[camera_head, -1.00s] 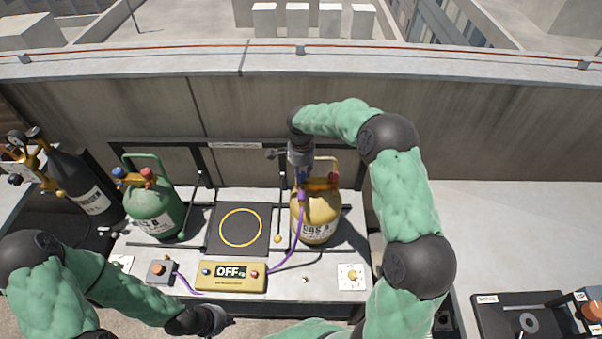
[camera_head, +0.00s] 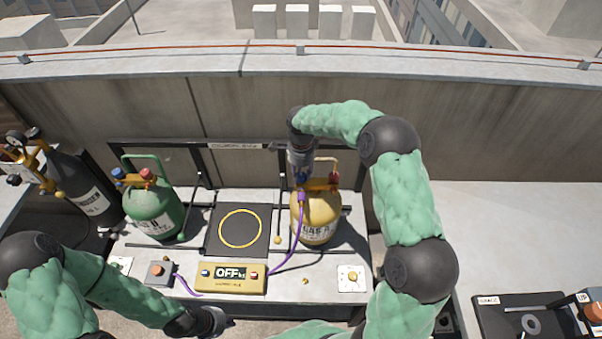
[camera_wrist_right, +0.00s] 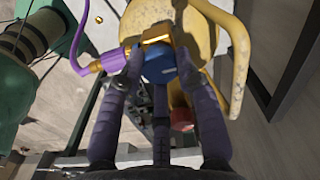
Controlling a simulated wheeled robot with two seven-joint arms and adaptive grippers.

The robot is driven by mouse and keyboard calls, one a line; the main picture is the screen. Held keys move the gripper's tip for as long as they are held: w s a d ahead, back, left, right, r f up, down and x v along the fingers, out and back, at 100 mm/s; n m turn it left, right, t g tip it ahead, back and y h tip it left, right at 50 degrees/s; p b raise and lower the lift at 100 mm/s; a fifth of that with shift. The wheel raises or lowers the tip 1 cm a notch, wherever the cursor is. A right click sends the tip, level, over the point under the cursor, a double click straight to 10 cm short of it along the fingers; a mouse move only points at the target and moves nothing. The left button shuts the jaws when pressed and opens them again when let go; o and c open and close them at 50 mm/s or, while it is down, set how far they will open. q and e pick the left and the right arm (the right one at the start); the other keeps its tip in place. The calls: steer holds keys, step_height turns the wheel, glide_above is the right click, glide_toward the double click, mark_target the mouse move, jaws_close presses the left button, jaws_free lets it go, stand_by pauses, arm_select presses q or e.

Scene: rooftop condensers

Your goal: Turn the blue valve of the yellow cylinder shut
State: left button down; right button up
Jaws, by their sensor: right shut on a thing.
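The yellow cylinder (camera_head: 318,217) stands on the bench at right of centre, with a handle on top and a purple hose at its valve fitting. Its blue valve (camera_wrist_right: 159,66) shows in the right wrist view between my right gripper's fingers; in the head view the gripper mostly hides it. My right gripper (camera_wrist_right: 150,72) comes down from above and is shut on the blue valve; it also shows in the head view (camera_head: 302,172). A red valve (camera_wrist_right: 181,119) sits beside the blue one. My left gripper (camera_head: 218,320) is low at the front edge, and its fingers are too unclear to read.
A green cylinder (camera_head: 154,213) with blue and red valves stands left of a dark scale plate (camera_head: 240,229) with a yellow ring. A yellow box (camera_head: 231,278) reads OFF. The purple hose (camera_head: 292,247) crosses the bench. A dark cylinder (camera_head: 84,189) stands far left.

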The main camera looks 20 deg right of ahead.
mark_target(301, 175)
steer(key=o, duration=1.2)
steer(key=shift+d, duration=0.1)
steer(key=shift+c, duration=0.2)
step_height(301, 175, up, 12)
